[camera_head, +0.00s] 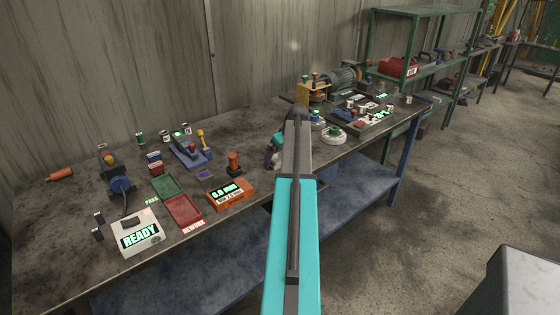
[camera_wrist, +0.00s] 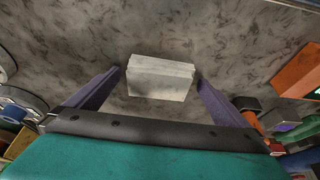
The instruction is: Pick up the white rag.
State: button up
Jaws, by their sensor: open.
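The white rag (camera_wrist: 162,84) looks like a pale folded block lying on the grey, stained bench top in the wrist view. My gripper (camera_wrist: 158,70) is open, with one purple finger on each side of the rag. Both fingers look apart from it, with bench top showing in the gaps; how high they are above the bench I cannot tell. In the head view my own arm covers the rag, and only a bit of my gripper (camera_head: 273,152) shows left of the arm.
The orange display box (camera_wrist: 302,72) is at the right in the wrist view; it also shows in the head view (camera_head: 231,195). A grey round part (camera_wrist: 22,104) lies at the left. A red tray (camera_head: 182,211) and a READY box (camera_head: 139,237) stand further left.

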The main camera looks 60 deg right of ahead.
aim_at(279, 155)
jog(key=c, duration=1.4)
jog(key=shift+r, duration=0.1)
jog(key=shift+r+b, duration=0.7)
jog(key=shift+r, duration=0.85)
jog(key=s+a+b, duration=0.1)
jog(key=s+a, duration=0.2)
jog(key=a, duration=0.1)
jog(key=s+a+r+b, duration=0.1)
jog(key=s+a, duration=0.3)
jog(key=s+a+b, duration=0.1)
jog(key=s+a, duration=0.2)
jog(key=a, duration=0.1)
jog(key=shift+s+a+r, duration=0.1)
jog(key=shift+s+r, duration=0.15)
jog(key=shift+r, duration=0.1)
